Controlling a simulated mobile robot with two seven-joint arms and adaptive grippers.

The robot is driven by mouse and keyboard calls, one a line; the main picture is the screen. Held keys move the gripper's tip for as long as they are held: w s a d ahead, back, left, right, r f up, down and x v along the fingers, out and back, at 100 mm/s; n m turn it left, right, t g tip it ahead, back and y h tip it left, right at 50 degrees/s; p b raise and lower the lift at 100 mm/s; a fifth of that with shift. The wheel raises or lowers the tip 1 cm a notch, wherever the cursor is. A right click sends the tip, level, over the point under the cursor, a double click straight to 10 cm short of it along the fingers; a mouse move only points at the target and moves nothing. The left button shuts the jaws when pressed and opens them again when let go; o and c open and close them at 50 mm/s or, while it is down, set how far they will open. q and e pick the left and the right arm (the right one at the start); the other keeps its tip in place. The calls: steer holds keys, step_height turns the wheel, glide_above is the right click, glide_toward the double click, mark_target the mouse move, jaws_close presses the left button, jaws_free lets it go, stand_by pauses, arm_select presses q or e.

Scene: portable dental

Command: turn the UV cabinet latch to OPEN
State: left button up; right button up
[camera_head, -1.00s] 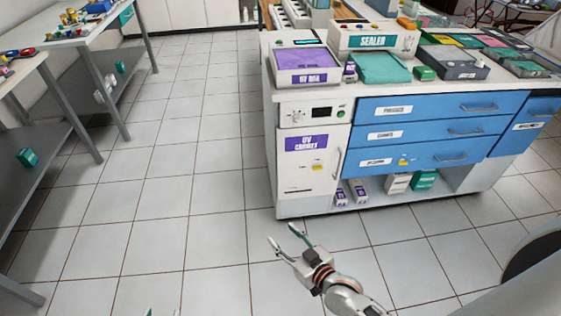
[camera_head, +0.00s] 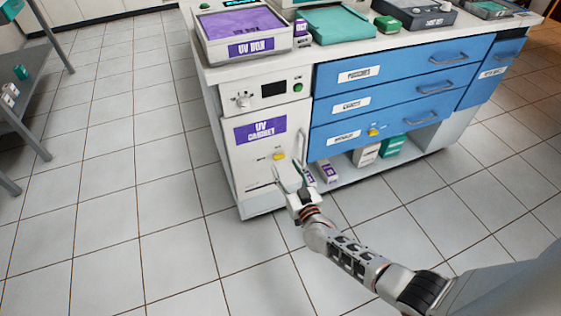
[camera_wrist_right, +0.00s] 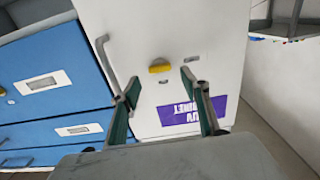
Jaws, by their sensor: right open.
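The white UV cabinet (camera_head: 241,159) with its purple label stands at the left end of the counter. Its yellow latch (camera_head: 279,156) sits on the door below the label, beside the vertical door handle. In the right wrist view the yellow latch (camera_wrist_right: 160,68) lies just beyond and between the fingertips, with small marks near it. My right gripper (camera_head: 288,172) is open and empty, close to the door and just below the latch. In the right wrist view its fingers (camera_wrist_right: 160,80) are spread and apart from the latch. My left gripper is not in view.
Blue drawers (camera_head: 400,92) with handles and another small yellow latch (camera_head: 374,132) are right of the cabinet. Boxes stand on the low shelf beneath. The UV box (camera_head: 245,30) and a teal tray (camera_head: 340,22) are on the counter. Tiled floor (camera_head: 130,200) to the left is clear.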

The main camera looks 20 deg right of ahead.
mark_target(280, 158)
steer(key=w+b, duration=0.1)
steer(key=w, duration=0.2)
steer(key=shift+w+a+f, duration=0.1)
steer(key=shift+w, duration=0.3)
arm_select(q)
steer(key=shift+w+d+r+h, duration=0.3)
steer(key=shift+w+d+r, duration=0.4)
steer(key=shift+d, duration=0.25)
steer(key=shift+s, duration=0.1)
arm_select(e)
steer(key=shift+c, duration=0.4)
steer(key=c, duration=1)
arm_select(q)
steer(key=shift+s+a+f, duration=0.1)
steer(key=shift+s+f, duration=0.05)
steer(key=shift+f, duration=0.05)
arm_select(e)
steer(key=shift+c, duration=0.2)
